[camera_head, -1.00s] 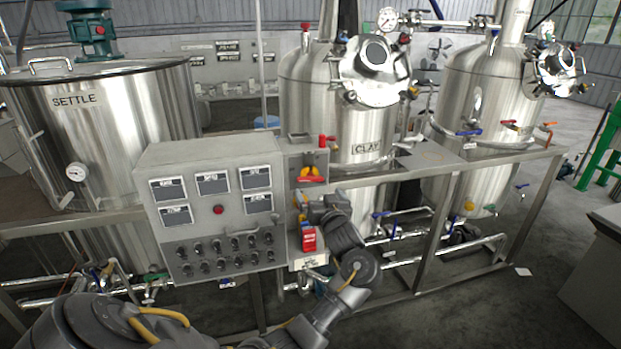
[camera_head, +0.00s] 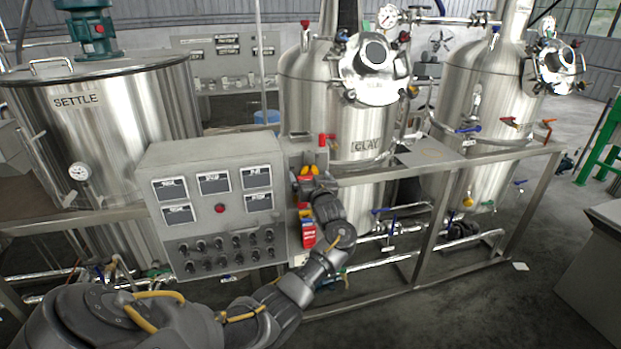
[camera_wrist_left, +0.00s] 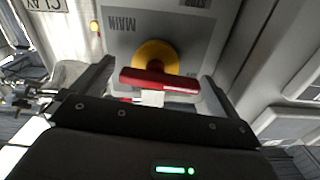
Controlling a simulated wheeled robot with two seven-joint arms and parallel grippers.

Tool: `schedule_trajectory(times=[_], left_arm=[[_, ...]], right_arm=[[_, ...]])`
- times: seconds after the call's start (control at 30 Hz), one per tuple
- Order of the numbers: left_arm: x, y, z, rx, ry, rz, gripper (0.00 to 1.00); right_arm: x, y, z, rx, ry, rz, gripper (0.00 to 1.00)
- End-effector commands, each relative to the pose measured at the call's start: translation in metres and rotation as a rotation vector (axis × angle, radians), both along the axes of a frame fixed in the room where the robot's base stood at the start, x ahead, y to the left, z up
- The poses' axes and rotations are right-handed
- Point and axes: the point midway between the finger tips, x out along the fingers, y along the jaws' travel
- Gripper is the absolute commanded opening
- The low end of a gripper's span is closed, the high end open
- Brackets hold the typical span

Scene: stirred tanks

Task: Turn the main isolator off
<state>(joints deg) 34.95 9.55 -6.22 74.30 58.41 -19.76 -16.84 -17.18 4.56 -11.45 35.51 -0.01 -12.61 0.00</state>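The main isolator is a red bar handle (camera_wrist_left: 158,80) on a yellow disc (camera_wrist_left: 156,54), on a grey plate (camera_wrist_left: 118,40) marked MAIN in the left wrist view. The bar lies nearly crosswise there. In the head view the isolator's yellow part (camera_head: 304,170) shows at the right side of the control panel, partly hidden by my gripper. My left gripper (camera_wrist_left: 160,76) is open, with one finger beyond each end of the bar; it also shows in the head view (camera_head: 311,188). Contact with the bar cannot be told. My right gripper is not in view.
The grey control panel (camera_head: 210,155) with several knobs stands left of the isolator. A red block (camera_head: 308,232) sits below it and a small red fitting (camera_head: 324,140) above. The CLAY tank (camera_head: 355,120) and SETTLE tank (camera_head: 110,115) stand behind. A steel frame rail (camera_head: 450,163) runs right.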

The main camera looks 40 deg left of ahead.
Motion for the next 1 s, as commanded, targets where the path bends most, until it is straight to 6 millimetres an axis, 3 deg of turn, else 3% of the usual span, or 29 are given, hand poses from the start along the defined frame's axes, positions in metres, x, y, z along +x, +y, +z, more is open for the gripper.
schedule_trajectory(times=[0.03,0.3,0.63,0.87,0.9,1.0], left_arm=[[0.0,0.0,0.0,0.0,0.0,0.0,0.92],[0.0,0.0,0.0,0.0,0.0,0.0,0.57],[-0.001,0.0,-0.002,-0.081,-0.117,0.001,0.55],[0.0,0.0,0.0,-0.082,-0.121,0.001,0.55],[0.0,0.0,0.0,-0.082,-0.121,0.001,0.79],[0.0,0.0,0.0,-0.082,-0.121,0.001,0.93]], right_arm=[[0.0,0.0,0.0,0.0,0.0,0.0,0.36],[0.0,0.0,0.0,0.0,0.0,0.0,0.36],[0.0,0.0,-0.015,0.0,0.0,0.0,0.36],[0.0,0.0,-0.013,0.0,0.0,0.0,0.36],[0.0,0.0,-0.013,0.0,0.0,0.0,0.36],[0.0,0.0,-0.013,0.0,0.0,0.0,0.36]])
